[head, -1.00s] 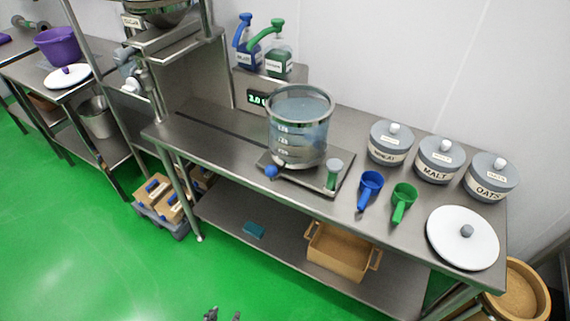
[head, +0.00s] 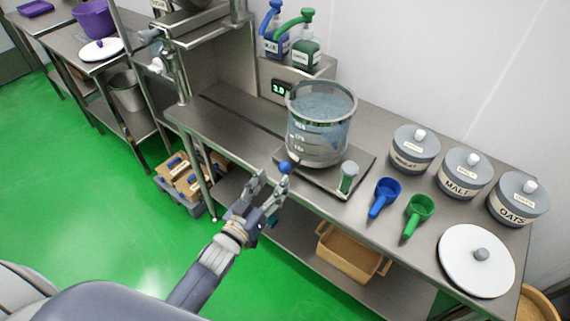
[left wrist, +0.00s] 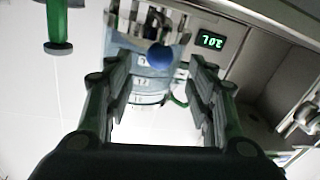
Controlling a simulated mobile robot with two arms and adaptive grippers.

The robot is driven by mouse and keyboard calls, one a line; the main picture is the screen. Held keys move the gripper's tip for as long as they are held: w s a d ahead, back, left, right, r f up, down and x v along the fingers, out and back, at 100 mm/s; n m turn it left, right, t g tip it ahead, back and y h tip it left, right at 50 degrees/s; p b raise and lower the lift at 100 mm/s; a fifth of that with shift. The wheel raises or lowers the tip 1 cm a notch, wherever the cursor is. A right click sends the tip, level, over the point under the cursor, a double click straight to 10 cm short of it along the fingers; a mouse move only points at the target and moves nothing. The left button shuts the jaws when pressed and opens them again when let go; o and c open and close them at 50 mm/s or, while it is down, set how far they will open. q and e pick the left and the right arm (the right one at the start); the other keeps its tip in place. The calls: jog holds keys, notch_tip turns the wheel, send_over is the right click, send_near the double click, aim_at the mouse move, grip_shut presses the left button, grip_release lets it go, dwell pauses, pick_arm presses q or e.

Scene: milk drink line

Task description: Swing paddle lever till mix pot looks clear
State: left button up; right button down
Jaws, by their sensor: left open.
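The mix pot (head: 320,122) is a clear vessel with a metal rim and level marks, holding bluish, slightly cloudy-looking liquid. It stands on a metal plate (head: 322,178) on the bench. A blue ball knob (head: 285,167), which looks like the end of the paddle lever, sticks out at the pot's front left; the lever's rod is hard to see. My left gripper (head: 268,183) is open and empty, just in front of and below the knob, apparently not touching. In the left wrist view the blue knob (left wrist: 159,57) lies between the open fingers, ahead of them. My right gripper is out of view.
A blue scoop (head: 385,197), a green scoop (head: 418,215), several lidded jars and a white lid (head: 476,262) lie further right. A display (head: 281,88) and pump bottles stand behind the pot.

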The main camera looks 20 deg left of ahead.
aim_at(281, 171)
pick_arm(q)
jog(key=p+x, duration=0.1)
jog(key=x, duration=0.6)
jog(key=shift+w, duration=0.1)
grip_shut()
